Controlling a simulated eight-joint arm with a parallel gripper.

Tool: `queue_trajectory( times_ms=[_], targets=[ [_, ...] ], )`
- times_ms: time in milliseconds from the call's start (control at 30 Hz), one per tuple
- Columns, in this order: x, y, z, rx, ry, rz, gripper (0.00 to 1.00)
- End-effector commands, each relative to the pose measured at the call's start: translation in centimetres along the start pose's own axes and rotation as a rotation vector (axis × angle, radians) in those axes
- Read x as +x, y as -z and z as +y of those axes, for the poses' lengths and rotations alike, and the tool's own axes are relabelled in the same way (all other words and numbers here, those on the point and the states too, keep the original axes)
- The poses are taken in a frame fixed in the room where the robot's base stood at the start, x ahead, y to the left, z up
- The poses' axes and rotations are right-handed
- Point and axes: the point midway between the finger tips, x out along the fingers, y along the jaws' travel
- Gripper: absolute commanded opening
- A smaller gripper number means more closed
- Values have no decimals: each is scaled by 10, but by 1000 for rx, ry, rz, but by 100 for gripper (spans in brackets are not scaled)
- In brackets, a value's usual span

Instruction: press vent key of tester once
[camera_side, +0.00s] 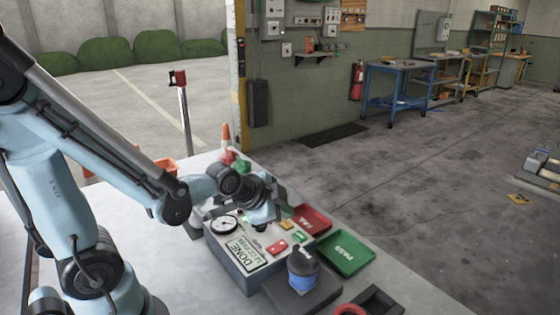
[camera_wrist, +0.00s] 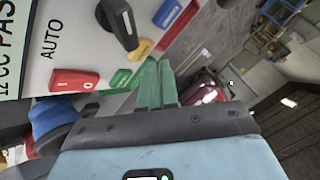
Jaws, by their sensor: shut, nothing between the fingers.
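I cannot read which key is vent. My gripper (camera_wrist: 156,85) is shut and empty, its green fingers side by side near the green and yellow keys. I cannot tell whether they touch. In the side view my gripper (camera_side: 267,213) hangs over the panel's far part.
A red tray (camera_side: 312,220) and a green tray (camera_side: 345,254) marked "PASS" lie right of the tester. A dark block with a blue-banded round part (camera_side: 303,282) stands in front. Orange and red items are behind my gripper.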

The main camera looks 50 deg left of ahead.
Motion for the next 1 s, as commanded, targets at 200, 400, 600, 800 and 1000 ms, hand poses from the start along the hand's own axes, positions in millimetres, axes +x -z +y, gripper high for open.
queue_trajectory(
  times_ms=[200,400,600,800,1000],
  targets=[
    [0,0,0,0,0,0,0],
    [-7,5,-5,0,0,0,0],
    [-20,14,-14,0,0,0,0],
    [-31,23,-23,0,0,0,0],
    [-35,25,-25,0,0,0,0]
  ],
)
